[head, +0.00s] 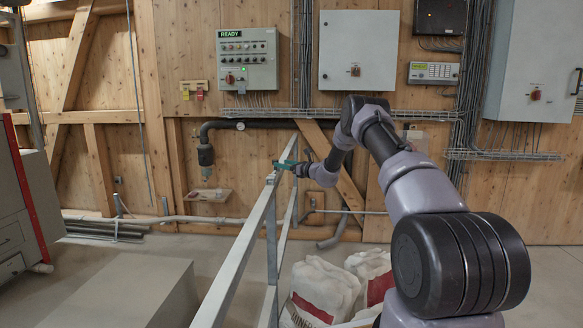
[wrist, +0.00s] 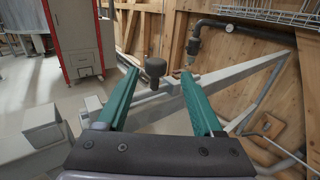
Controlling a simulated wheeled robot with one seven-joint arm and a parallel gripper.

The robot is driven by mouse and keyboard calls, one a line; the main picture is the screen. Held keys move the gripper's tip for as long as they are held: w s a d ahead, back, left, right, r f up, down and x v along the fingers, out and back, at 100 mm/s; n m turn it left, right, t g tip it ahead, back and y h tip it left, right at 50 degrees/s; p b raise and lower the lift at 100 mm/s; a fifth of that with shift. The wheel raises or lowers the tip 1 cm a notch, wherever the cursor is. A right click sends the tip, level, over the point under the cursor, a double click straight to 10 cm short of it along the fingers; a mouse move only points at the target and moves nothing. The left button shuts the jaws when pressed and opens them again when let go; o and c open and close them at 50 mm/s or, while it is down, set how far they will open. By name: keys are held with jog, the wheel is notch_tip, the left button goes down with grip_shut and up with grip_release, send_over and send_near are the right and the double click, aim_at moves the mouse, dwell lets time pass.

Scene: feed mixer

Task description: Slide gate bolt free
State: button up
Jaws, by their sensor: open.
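The gate bolt shows in the wrist view as a dark rounded knob (wrist: 155,67) on a short stem, above a grey metal rail. My gripper (wrist: 160,76) is open, its two green fingers apart. The knob appears between the fingertips in the picture, and neither finger visibly touches it. I cannot tell whether it is between the jaws or just beyond them. In the head view, my gripper (head: 284,164) is at the top of the grey gate railing (head: 236,262). The bolt cannot be made out there.
White sacks (head: 325,287) lie to the right of the railing. A grey box-shaped block (head: 125,290) stands on the left floor, beside a grey and red cabinet (head: 22,215). A control box marked READY (head: 248,58) hangs on the wooden wall. A black pipe (head: 215,128) runs behind.

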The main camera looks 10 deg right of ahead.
jog(key=shift+v, duration=2.7)
jog(key=s+a+r+n+g+y, duration=0.1)
jog(key=s+a+r+n+g, duration=0.3)
jog(key=r, duration=0.3)
jog(key=s+a+r+n+g+y, duration=0.1)
jog(key=s+a+r+n, duration=0.3)
jog(key=s+r, duration=0.3)
jog(key=s+a+r+n+g+h, duration=0.1)
jog(key=s+a+r+n+g, duration=0.15)
jog(key=s+r, duration=0.4)
jog(key=s+a+r+n+g+h, duration=0.1)
jog(key=s+r+n, duration=0.25)
jog(key=s, duration=0.55)
jog(key=s+d+n+h, duration=0.3)
jog(key=s, duration=0.8)
jog(key=s+d+n+h, duration=0.2)
jog(key=s+d+n, duration=0.1)
jog(key=s, duration=0.8)
jog(key=s+d+n+t+h, duration=0.1)
jog(key=s+d+n+h, duration=0.2)
jog(key=s, duration=0.8)
jog(key=shift+n+h, duration=0.3)
jog(key=shift+n, duration=0.6)
jog(key=shift+w+r, duration=0.1)
